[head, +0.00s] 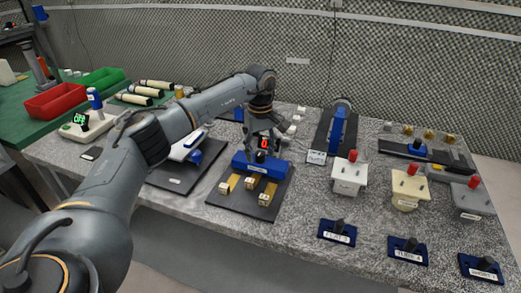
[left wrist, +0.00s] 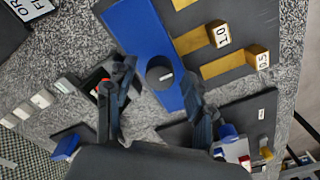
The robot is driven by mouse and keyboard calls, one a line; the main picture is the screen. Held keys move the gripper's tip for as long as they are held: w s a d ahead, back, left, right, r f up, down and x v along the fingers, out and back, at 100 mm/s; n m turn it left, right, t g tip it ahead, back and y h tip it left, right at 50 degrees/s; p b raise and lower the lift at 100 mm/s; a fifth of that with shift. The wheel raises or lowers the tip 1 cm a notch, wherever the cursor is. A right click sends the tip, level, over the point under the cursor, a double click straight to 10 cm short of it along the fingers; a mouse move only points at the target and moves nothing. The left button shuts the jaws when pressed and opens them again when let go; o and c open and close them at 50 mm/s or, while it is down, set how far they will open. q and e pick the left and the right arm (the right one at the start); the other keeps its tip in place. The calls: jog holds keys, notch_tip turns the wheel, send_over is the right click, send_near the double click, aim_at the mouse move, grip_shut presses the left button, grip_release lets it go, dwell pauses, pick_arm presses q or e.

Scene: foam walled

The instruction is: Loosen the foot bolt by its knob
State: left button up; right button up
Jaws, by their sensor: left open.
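A short black round knob (head: 262,157) stands on a blue block (head: 258,167) at the back of a dark plate (head: 231,197) near the middle of the table. My left gripper (head: 264,142) points down over this knob. In the left wrist view the knob (left wrist: 160,74) shows between the two spread fingertips, on the blue block (left wrist: 143,40). The gripper is open; whether a finger touches the knob I cannot tell. Which part is named the foot bolt is not marked legibly. My right gripper is not in view.
Labelled blocks (head: 252,183) lie on the plate's yellow strips. A red digit display (head: 265,143) is close behind the gripper. White, cream and grey boxes with red tops stand right. Blue pieces with black knobs (head: 338,230) line the front edge. Red and green bins sit far left.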

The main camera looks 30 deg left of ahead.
pick_arm(q)
jog(key=c, duration=0.7)
grip_shut()
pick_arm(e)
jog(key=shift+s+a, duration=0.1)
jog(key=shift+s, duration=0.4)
